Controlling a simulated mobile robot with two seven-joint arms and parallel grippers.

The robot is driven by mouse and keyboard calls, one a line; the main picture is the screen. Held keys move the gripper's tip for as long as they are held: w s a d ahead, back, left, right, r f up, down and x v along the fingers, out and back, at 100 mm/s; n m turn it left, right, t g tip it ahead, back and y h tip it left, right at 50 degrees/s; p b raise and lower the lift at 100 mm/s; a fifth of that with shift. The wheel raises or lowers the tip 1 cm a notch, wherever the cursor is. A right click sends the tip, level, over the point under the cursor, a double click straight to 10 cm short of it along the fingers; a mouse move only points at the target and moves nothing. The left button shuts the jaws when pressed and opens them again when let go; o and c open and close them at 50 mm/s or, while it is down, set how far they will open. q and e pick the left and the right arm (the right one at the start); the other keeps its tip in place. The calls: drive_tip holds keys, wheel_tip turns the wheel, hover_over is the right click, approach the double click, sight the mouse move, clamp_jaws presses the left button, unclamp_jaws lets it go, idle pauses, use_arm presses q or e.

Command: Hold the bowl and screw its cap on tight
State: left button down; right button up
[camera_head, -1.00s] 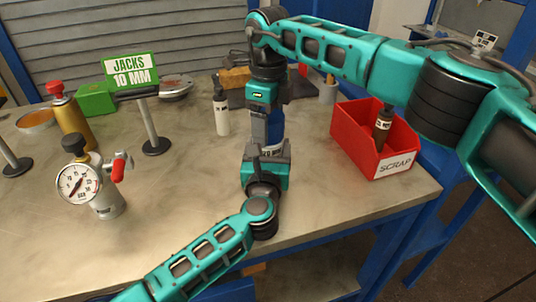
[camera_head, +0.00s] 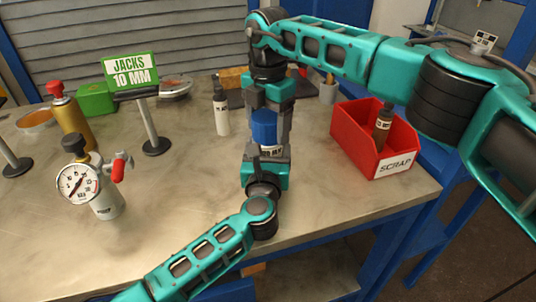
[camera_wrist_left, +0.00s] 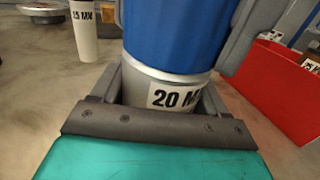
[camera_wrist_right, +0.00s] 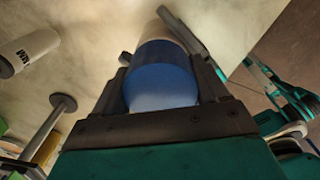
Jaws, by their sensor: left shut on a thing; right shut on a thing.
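The bowl is a grey cylinder with a "20 MM" label (camera_wrist_left: 168,96), standing upright at the middle of the bench. In the head view only a small part of the bowl (camera_head: 271,150) shows between the grippers. Its blue cap (camera_head: 263,127) sits on top of it and also shows in the left wrist view (camera_wrist_left: 175,35). My left gripper (camera_head: 266,158) is shut around the bowl from the front. My right gripper (camera_head: 268,117) points down from above and is shut on the cap, which sits between its fingers in the right wrist view (camera_wrist_right: 160,78). The thread is hidden.
A red scrap bin (camera_head: 350,145) with a dark bottle stands to the right. A white bottle (camera_head: 221,112) is just left of the grippers. A pressure gauge (camera_head: 80,183), a gold spray can (camera_head: 70,120) and a "JACKS 10 MM" sign (camera_head: 131,70) stand farther left. The front-left bench is clear.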

drive_tip(key=m, duration=0.6)
drive_tip(key=o, duration=1.2)
drive_tip(key=shift+c, duration=0.2)
drive_tip(key=shift+r, duration=0.1)
drive_tip(key=shift+r, duration=2.15)
drive_tip(key=shift+c, duration=0.5)
